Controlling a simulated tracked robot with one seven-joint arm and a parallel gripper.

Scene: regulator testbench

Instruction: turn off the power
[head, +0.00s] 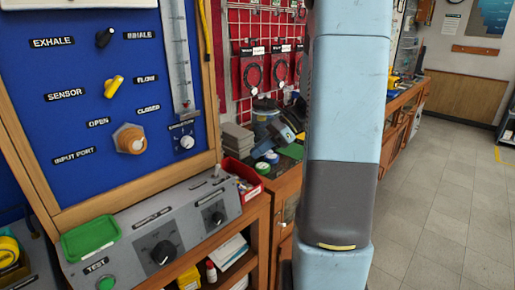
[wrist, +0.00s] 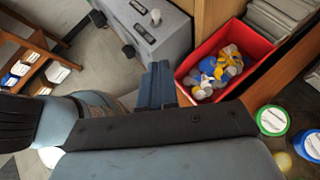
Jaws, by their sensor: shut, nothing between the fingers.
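A grey console (head: 190,217) stands below the blue panel in the head view. It carries a large black knob (head: 163,252), a smaller black knob (head: 214,217), a green button (head: 106,284) labelled TEST, and a small switch (head: 217,171) at its back edge. Its other labels are too small to read, so I cannot tell which control is the power. The console also shows at the top of the wrist view (wrist: 175,38). My gripper (wrist: 158,68) is shut and empty in the wrist view, its fingertips pointing toward the console. The head view does not show it.
A red bin (wrist: 184,68) of small parts lies right of my fingers. The blue panel (head: 75,110) has a yellow lever (head: 114,87) and knobs. A green tray (head: 90,236) sits on the console's left. My blue arm blocks the head view's middle. Open floor lies right.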

